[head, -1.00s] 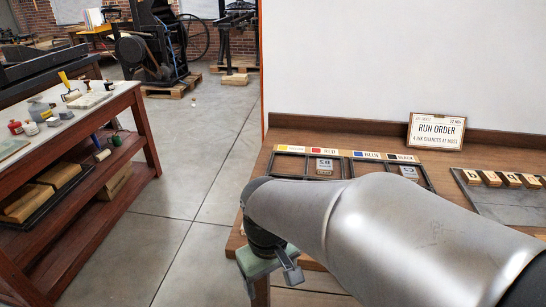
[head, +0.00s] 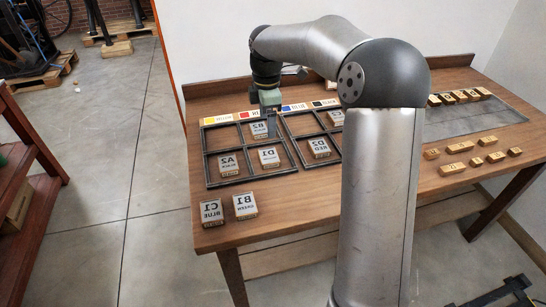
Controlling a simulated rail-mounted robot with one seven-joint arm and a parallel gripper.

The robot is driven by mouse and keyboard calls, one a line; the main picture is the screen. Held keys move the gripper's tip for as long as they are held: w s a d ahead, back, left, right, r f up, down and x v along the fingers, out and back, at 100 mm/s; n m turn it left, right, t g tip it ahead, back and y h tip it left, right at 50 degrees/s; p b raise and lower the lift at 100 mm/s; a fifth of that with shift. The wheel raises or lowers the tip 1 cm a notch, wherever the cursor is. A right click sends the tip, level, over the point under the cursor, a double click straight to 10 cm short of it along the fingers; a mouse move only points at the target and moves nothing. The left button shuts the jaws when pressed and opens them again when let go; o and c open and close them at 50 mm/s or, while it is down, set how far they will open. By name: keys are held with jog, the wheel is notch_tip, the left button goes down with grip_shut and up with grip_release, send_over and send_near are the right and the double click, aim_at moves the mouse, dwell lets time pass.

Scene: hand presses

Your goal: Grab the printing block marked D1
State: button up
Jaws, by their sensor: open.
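The printing block D1 (head: 268,157) is a small pale block with a grey face and mirrored lettering. It lies in the front right compartment of the left dark-framed tray (head: 206,166). My gripper (head: 270,128) points down over the back right part of that tray, behind D1 in the picture. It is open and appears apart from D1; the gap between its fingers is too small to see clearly. A block that looks like B2 (head: 259,130) lies just left of my fingers, partly hidden by them.
Block A2 (head: 228,163) is left of D1. Blocks C1 (head: 211,213) and B1 (head: 245,205) lie on the wooden table (head: 295,207) before the tray. D2 (head: 319,147) lies in the second tray. My arm hides that tray's right side. Small wooden blocks (head: 456,148) lie farther right.

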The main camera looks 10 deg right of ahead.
aim_at(269, 155)
notch_tip(269, 155, down, 12)
jog(key=shift+w+d+f, duration=0.15)
jog(key=shift+f, duration=0.1)
dwell(0.3)
jog(key=shift+c, duration=0.3)
jog(key=c, duration=0.7)
